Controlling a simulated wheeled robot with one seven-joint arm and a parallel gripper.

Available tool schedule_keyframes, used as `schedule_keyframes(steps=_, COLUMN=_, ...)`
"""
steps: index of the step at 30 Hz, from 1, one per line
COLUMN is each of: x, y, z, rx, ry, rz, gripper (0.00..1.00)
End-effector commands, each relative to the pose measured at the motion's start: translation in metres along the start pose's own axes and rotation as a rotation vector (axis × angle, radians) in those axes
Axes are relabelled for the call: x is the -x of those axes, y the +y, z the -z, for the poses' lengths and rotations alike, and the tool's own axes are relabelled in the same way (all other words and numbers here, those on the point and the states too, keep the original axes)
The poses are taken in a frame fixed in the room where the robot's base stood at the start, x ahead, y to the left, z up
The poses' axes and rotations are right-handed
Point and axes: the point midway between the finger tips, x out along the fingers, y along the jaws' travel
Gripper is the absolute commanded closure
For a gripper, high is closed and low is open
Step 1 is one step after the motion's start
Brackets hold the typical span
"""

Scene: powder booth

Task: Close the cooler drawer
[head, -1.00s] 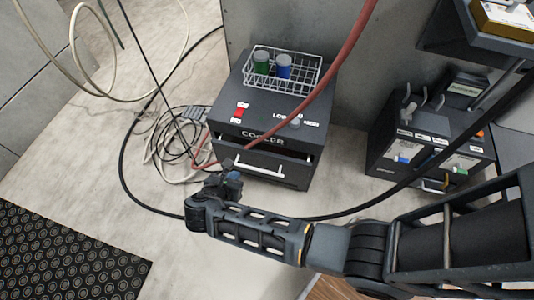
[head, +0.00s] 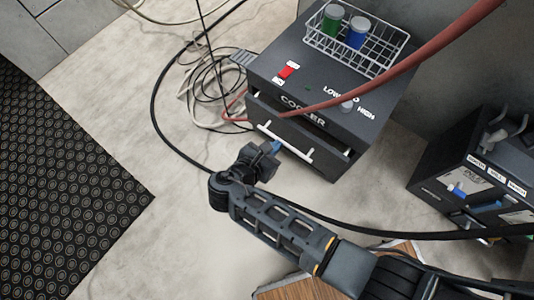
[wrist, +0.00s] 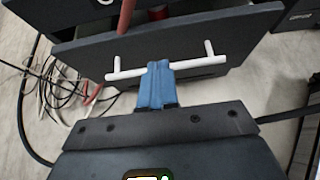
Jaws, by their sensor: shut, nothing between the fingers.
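The dark grey cooler (head: 318,112) stands on the floor in the upper middle of the head view. Its drawer (head: 310,160) is partly open, with a dark gap behind the top of its front. The drawer front (wrist: 95,55) fills the upper wrist view, with a white bar handle (wrist: 128,74) across it; the handle also shows in the head view (head: 285,142). My gripper (head: 277,147) is shut and empty, its blue fingertips (wrist: 159,68) at the middle of the handle. The fingertips overlap the bar in the wrist view; I cannot tell whether they touch it.
A wire basket (head: 385,50) with a green jar (head: 332,18) and a blue jar (head: 357,33) sits on the cooler. A red hose (head: 420,60) crosses in front of it. Cables (head: 210,95) lie on the floor at left. A dark cabinet (head: 445,165) stands at right.

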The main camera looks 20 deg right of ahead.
Motion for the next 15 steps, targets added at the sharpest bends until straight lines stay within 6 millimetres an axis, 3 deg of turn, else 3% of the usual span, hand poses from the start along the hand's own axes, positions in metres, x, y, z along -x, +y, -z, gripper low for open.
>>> schedule_keyframes(steps=1, x=-0.013, y=-0.001, z=0.004, rx=-0.001, ry=0.0, rz=0.004, gripper=1.0)
schedule_keyframes(steps=6, x=-0.04, y=-0.001, z=-0.004, rx=-0.002, ry=0.0, rz=0.002, gripper=1.0)
schedule_keyframes(steps=15, x=-0.061, y=-0.001, z=-0.019, rx=0.0, ry=0.0, rz=0.001, gripper=1.0)
